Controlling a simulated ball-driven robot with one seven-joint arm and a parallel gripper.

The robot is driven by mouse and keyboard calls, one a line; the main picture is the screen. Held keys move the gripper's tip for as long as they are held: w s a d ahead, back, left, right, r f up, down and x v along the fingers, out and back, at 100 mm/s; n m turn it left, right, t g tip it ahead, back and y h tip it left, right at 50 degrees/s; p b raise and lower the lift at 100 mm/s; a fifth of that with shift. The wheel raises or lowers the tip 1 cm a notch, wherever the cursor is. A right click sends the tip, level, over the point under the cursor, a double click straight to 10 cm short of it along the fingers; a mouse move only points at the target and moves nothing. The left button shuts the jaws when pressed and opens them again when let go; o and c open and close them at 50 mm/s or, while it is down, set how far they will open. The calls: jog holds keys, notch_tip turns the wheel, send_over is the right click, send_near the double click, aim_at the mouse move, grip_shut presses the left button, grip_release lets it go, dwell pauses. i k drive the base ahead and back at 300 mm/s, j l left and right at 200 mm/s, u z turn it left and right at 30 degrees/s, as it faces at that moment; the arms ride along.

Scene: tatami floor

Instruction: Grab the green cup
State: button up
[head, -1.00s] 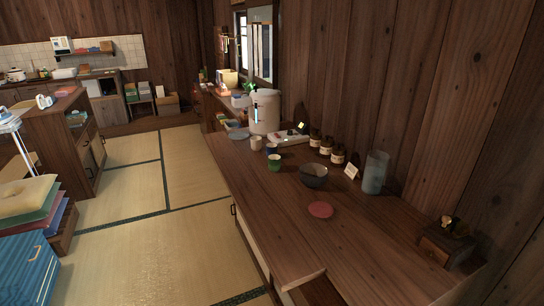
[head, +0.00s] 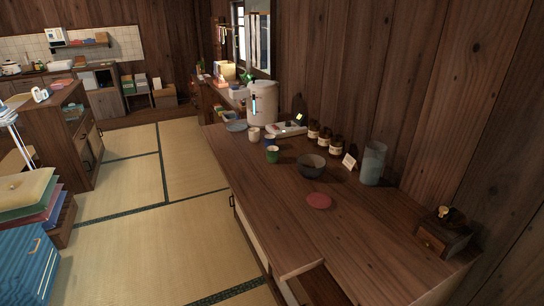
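The green cup (head: 272,155) stands upright on the wooden counter (head: 270,220), near its left edge. A blue cup (head: 269,141) stands just behind it and a pale cup (head: 254,134) behind that to the left. A dark bowl (head: 311,167) sits to the right of the green cup, apart from it. My gripper does not show in the head view.
A red round mat (head: 318,201) lies on the counter in front of the bowl. A grey glass cylinder (head: 373,163), several brown jars (head: 325,137) and a small wooden box (head: 443,233) line the wall side. Tatami floor (head: 135,245) is open to the left.

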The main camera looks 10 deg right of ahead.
aim_at(273, 155)
jog(key=i+j+u, duration=0.3)
jog(key=i, duration=0.25)
jog(key=i+u, duration=0.35)
jog(key=i, duration=0.25)
